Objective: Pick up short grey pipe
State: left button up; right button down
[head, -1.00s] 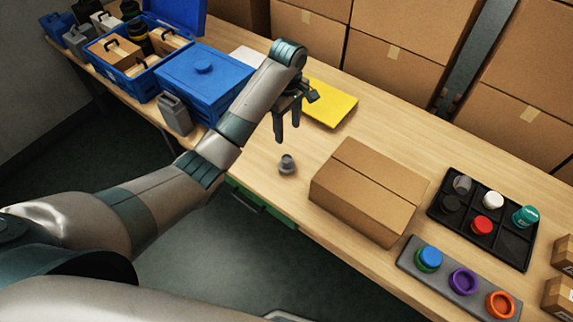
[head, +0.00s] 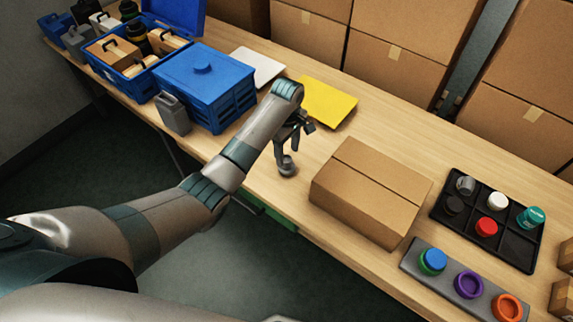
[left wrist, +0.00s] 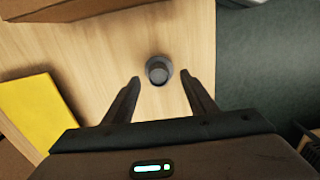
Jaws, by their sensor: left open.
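The short grey pipe (head: 286,167) stands upright on the wooden table, left of the closed cardboard box, near the front edge. In the left wrist view the pipe (left wrist: 158,70) shows from above, just beyond and midway between the two fingertips. My left gripper (head: 284,151) is open and points down just above the pipe, partly covering it in the head view. In the left wrist view its fingers (left wrist: 161,84) are spread with nothing between them. My right gripper is not in view.
The cardboard box (head: 370,190) stands close right of the pipe. A yellow sheet (head: 328,101) lies behind. A black tray (head: 510,245) and a grey holder (head: 450,286) with coloured pieces are at the right. A blue crate (head: 215,95) is at the left.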

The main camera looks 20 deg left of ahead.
aim_at(286, 159)
pick_arm(q)
jog(key=shift+f, duration=0.15)
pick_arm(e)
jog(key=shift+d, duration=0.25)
pick_arm(q)
jog(key=shift+f, duration=0.15)
jog(key=shift+w+a+f+p, duration=0.15)
jog(key=shift+f+p, duration=0.25)
jog(key=shift+f, duration=0.25)
jog(key=shift+f+p, duration=0.35)
jog(key=shift+f, duration=1.45)
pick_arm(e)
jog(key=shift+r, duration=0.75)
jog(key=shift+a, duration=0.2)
pick_arm(q)
jog(key=c, duration=0.7)
